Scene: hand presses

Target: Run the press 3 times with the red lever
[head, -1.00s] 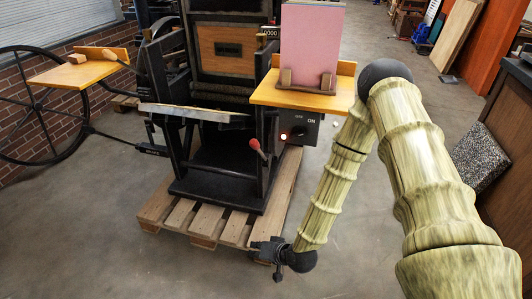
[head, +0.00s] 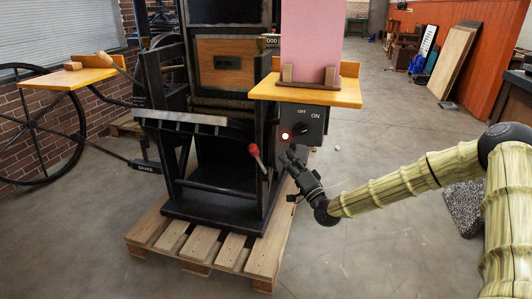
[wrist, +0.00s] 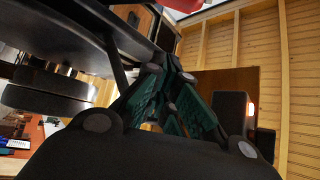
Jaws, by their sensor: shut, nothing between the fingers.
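The black press (head: 222,110) stands on a wooden pallet. Its red-knobbed lever (head: 254,150) sticks up at the press's right front, leaning slightly left. My gripper (head: 287,157) is shut and empty, a short way right of the lever knob and apart from it in the head view. It points up and left, below the control box (head: 302,123). In the wrist view the dark green fingers (wrist: 172,82) are close together. A bit of red (wrist: 190,4) shows at the top edge there; I cannot tell whether it is the knob. A small counter (head: 269,41) seems to show zeros.
The control box has a lit lamp (head: 285,136) and an OFF/ON knob. Above it a yellow shelf (head: 318,95) holds a pink stack (head: 310,45). The pallet (head: 200,245) juts out below. A flywheel (head: 35,125) stands left.

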